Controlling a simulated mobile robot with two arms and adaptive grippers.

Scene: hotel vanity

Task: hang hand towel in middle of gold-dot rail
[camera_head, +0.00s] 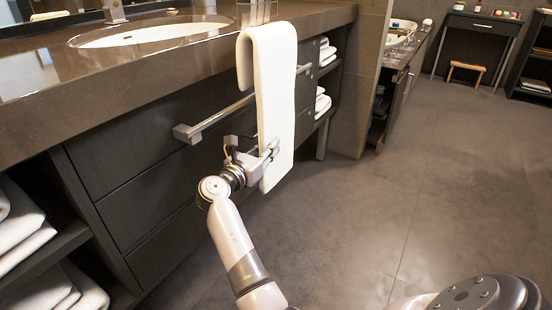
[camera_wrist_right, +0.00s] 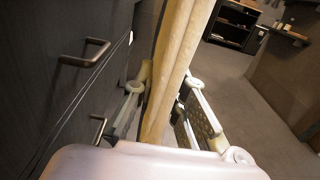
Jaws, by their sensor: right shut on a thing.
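A long cream-white hand towel (camera_head: 275,100) hangs upright in front of the vanity, its top folded over near the counter edge. A short flap shows on the left of the fold. A metal rail (camera_head: 215,120) runs along the vanity front, and the towel covers its middle. I cannot tell whether the towel rests on the rail; no gold dot can be made out. My right gripper (camera_head: 268,155) is shut on the lower part of the towel. In the right wrist view, the towel (camera_wrist_right: 172,75) runs between the fingers. My left gripper is out of view.
A brown stone counter (camera_head: 190,65) with an oval basin (camera_head: 150,33) overhangs the dark drawers (camera_head: 140,150). Drawer handles (camera_wrist_right: 85,53) show in the wrist view. White folded towels (camera_head: 20,225) fill side shelves. The grey floor (camera_head: 400,190) to the right is clear. A small stool (camera_head: 467,68) stands far back.

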